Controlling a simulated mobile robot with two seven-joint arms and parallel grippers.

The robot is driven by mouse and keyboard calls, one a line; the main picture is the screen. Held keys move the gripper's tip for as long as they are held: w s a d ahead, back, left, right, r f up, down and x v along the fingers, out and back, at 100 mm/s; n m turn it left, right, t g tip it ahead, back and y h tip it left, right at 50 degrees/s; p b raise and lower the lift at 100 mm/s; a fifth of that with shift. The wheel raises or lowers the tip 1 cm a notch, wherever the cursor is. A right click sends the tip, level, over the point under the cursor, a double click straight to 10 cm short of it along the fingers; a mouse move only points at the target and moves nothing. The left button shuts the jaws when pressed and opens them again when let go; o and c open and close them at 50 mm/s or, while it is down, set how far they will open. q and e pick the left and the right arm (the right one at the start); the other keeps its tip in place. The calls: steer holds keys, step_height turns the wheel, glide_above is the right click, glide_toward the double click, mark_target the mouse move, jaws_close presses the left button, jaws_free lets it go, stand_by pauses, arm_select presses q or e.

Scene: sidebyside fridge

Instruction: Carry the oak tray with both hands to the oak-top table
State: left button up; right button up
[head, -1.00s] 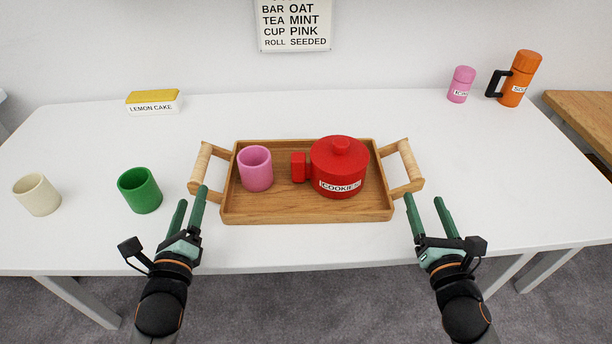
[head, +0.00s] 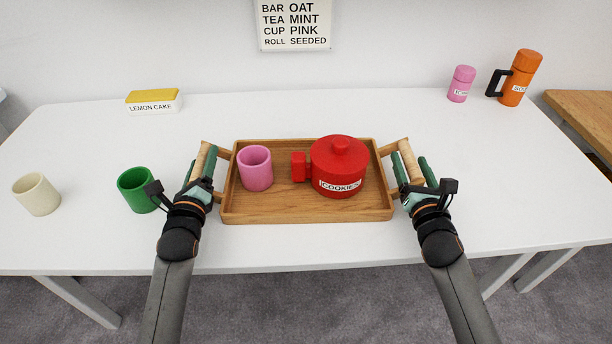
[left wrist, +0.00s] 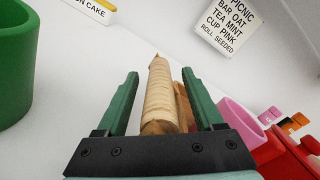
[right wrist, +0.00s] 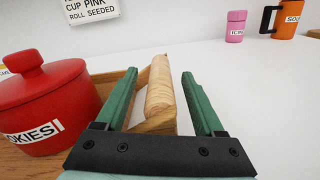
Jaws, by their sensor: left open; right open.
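The oak tray (head: 290,208) lies on the white table and holds a pink cup (head: 255,169) and a red lidded cookie pot (head: 339,170). My left gripper (head: 205,165) is open, with its fingers on either side of the tray's left handle (left wrist: 160,92). My right gripper (head: 409,168) is open, with its fingers on either side of the right handle (right wrist: 160,88). In both wrist views the pale handle bar lies between the fingers, with gaps visible. The oak-top table (head: 588,116) shows only in part at the right edge.
A green cup (head: 136,188) stands close left of my left gripper, and a cream cup (head: 36,194) is further left. A lemon cake box (head: 153,102), a pink canister (head: 461,84) and an orange flask (head: 518,78) stand at the back. The white table's right side is clear.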

arm_select(q)
steer(key=shift+c, duration=0.2)
arm_select(e)
steer(key=shift+c, duration=0.2)
arm_select(q)
jaws_close()
arm_select(e)
steer(key=c, duration=1.1)
arm_select(q)
steer(key=shift+r, duration=0.1)
arm_select(e)
jaws_close()
steer(key=shift+a, duration=0.1)
arm_select(q)
steer(key=shift+r, duration=0.3)
arm_select(e)
steer(key=shift+r, duration=0.2)
